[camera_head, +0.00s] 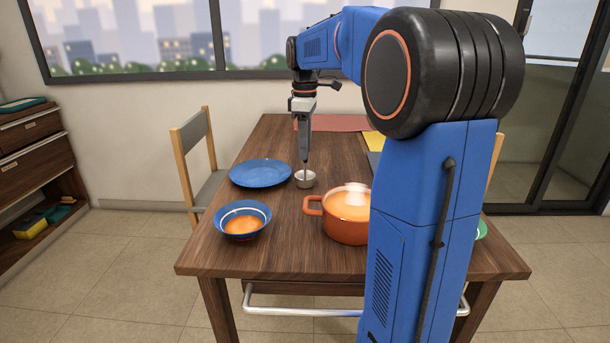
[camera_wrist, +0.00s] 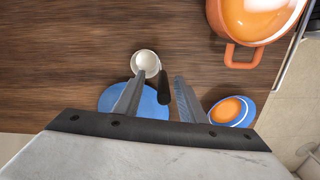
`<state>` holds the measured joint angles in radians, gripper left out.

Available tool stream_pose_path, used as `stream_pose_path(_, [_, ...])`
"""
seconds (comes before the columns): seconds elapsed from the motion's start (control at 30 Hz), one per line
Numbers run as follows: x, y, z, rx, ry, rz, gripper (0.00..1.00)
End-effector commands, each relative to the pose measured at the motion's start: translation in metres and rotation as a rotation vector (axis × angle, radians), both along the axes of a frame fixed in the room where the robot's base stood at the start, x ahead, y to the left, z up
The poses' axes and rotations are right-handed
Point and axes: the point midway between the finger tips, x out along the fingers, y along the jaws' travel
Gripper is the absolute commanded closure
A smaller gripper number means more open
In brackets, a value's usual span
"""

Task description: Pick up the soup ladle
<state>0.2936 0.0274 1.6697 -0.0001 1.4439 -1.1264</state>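The soup ladle (camera_head: 305,181) stands on the table with its round metal bowl down, right of the blue plate. In the wrist view its pale bowl (camera_wrist: 146,60) lies just beyond my fingertips, and its dark handle (camera_wrist: 164,88) points back between the fingers. My gripper (camera_head: 305,158) points down directly above the ladle. In the wrist view my gripper (camera_wrist: 160,76) is open, with a gap visible on both sides of the handle. In the head view the handle is mostly hidden by or merged with the fingers.
The blue plate (camera_head: 261,173) is left of the ladle. A blue bowl with orange soup (camera_head: 243,222) is at front left. An orange pot (camera_head: 345,228) stands close at right, partly behind my arm. A chair (camera_head: 193,150) is at the table's left.

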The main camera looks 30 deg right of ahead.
Motion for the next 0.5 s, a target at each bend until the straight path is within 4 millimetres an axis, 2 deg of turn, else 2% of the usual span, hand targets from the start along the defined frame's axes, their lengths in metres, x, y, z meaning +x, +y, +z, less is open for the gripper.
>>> stream_pose_path(0.17, [-0.002,0.001,-0.015,0.001,0.002,0.000,0.63])
stream_pose_path(0.4, [-0.004,0.002,-0.046,0.001,0.002,0.000,0.63])
stream_pose_path(0.5, [-0.004,0.002,-0.052,0.000,0.001,0.000,0.63])
